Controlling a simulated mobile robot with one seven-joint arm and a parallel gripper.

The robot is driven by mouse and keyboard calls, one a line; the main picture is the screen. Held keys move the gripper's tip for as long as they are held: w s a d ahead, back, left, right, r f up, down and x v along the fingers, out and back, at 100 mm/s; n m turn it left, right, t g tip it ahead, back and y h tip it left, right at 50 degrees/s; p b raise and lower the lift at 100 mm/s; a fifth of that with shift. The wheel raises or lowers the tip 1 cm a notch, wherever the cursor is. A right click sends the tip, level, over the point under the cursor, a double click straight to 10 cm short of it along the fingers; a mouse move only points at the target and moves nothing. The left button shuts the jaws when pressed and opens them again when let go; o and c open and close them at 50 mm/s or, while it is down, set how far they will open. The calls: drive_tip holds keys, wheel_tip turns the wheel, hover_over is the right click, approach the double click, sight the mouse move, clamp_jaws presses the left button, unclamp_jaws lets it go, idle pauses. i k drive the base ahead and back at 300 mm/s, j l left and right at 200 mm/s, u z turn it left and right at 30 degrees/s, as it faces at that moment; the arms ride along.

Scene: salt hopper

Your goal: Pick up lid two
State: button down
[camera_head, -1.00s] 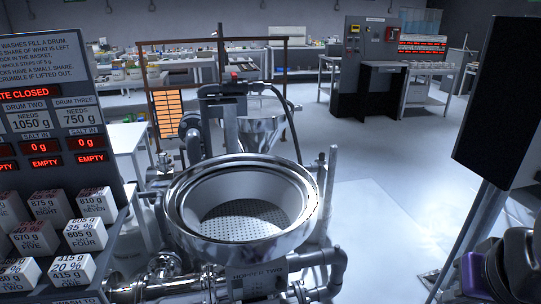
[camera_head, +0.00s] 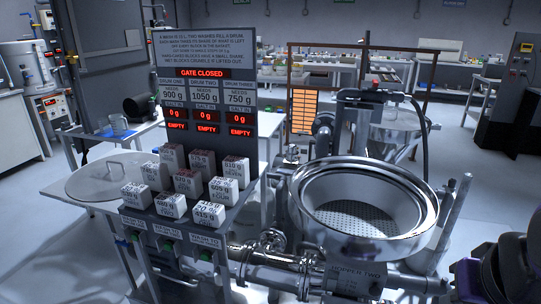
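A dark and purple part of my arm shows at the lower right corner. My gripper's fingers are not in view, so I cannot tell whether they hold anything.
A sign panel (camera_head: 160,50) reading GATE CLOSED stands between the lid and the hopper. Several white labelled blocks (camera_head: 171,205) sit on its shelf. Pipes run below the hopper. A rail frame (camera_head: 430,50) stands behind it. Open floor shows at the lower left and at the right.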

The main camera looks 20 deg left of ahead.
sight(101, 180)
drive_tip(key=u, duration=1.9)
drive_tip(key=i+j+u, duration=0.25)
drive_tip(key=i+j, duration=0.2)
drive_tip(key=i+j+u, duration=0.35)
drive_tip(key=i+u, duration=0.4)
drive_tip(key=i+j+u, duration=0.1)
drive_tip(key=i, duration=0.45)
drive_tip(key=i+j, duration=0.15)
drive_tip(key=i, duration=0.35)
drive_tip(key=i+z, duration=0.45)
drive_tip(key=i+j+z, duration=0.15)
drive_tip(key=z, duration=0.35)
drive_tip(key=i+z, duration=0.2)
drive_tip(key=z, duration=0.15)
drive_tip(key=i+j+z, duration=0.15)
drive_tip(key=z, duration=0.25)
drive_tip(key=i+j+z, duration=0.2)
drive_tip(key=z, duration=0.15)
drive_tip(key=i+j+z, duration=0.2)
drive_tip(key=z, duration=0.25)
drive_tip(key=i+j+z, duration=0.25)
drive_tip(key=z, duration=0.2)
